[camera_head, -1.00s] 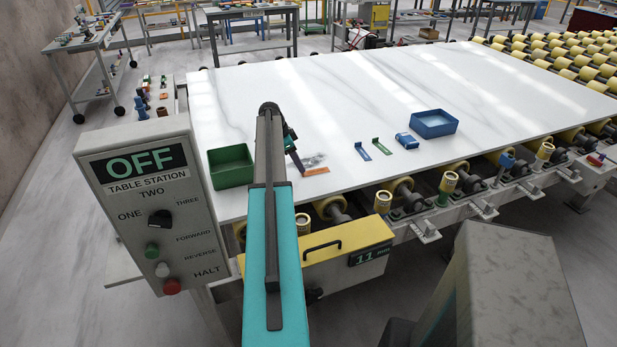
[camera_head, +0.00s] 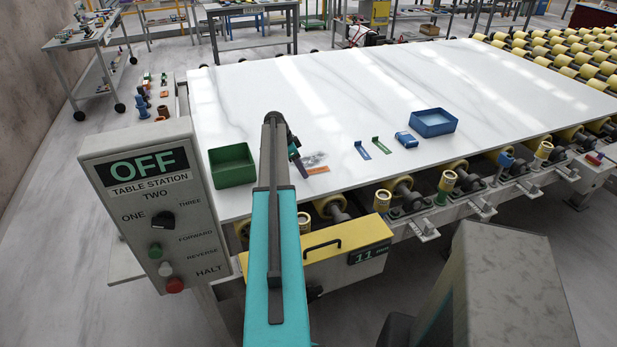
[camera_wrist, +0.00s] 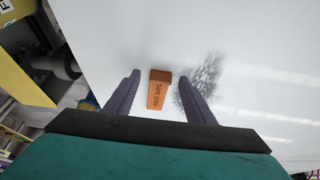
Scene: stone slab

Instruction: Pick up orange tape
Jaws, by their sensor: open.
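The orange tape (camera_wrist: 156,94) is a small orange piece with dark lettering and a raised darker end. It lies on the white slab (camera_wrist: 240,60) near the slab's front edge. In the wrist view it sits between the two purple fingers of my gripper (camera_wrist: 160,98), with a gap on each side. My gripper is open and empty above it. In the head view the orange tape (camera_head: 317,170) shows just right of my gripper (camera_head: 297,163), which is partly hidden by my arm.
A green bin (camera_head: 232,180) stands left of my arm. To the right are a blue tape (camera_head: 362,151), a green tape (camera_head: 381,144), a blue object (camera_head: 406,139) and a blue bin (camera_head: 434,136). A control box (camera_head: 150,215) stands at the left. Yellow rollers line the front edge.

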